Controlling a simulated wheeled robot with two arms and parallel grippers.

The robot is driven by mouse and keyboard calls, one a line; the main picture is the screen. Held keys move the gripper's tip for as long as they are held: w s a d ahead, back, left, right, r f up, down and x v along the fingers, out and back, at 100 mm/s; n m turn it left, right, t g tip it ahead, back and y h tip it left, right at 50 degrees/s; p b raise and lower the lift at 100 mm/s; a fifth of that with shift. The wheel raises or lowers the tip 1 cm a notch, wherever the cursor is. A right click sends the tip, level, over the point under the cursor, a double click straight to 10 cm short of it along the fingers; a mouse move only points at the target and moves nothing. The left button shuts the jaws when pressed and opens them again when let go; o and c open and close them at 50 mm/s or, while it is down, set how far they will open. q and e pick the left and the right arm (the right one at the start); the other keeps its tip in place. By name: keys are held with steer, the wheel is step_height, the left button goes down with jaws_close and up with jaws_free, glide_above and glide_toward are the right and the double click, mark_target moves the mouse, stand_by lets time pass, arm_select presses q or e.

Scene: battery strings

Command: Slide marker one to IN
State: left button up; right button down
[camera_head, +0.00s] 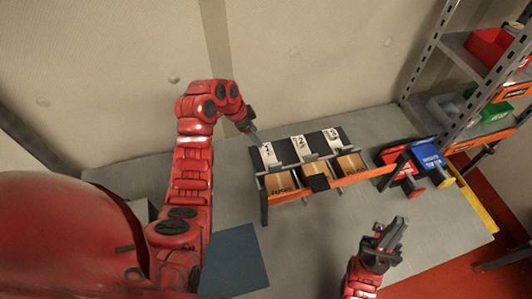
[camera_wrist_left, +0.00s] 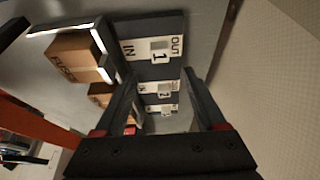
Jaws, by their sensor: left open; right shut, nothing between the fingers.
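The nearest white label plate (camera_wrist_left: 142,54) in the left wrist view carries IN at its left, OUT at its right and a figure 1 between them. A small grey block, seemingly marker one (camera_wrist_left: 158,44), sits on this plate, closer to OUT than to IN. In the head view this plate (camera_head: 268,153) is the leftmost of three. My left gripper (camera_head: 257,140) is just behind and above it. Its open fingers (camera_wrist_left: 154,85) show in the wrist view with nothing held between them. My right gripper (camera_head: 396,229) is shut and empty at the front right, apart from the rack.
Two similar plates (camera_head: 300,148) (camera_head: 331,138) stand to the right. Below them, cardboard boxes (camera_head: 279,183) sit in the bays behind an orange front rail (camera_head: 362,176). A blue mat (camera_head: 236,262) lies in front.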

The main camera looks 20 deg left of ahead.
mark_target(266, 149)
arm_select(q)
steer(key=b+x, duration=0.1)
steer(key=x, duration=0.9)
steer(key=shift+w+r, duration=0.1)
jaws_close()
stand_by(1.0)
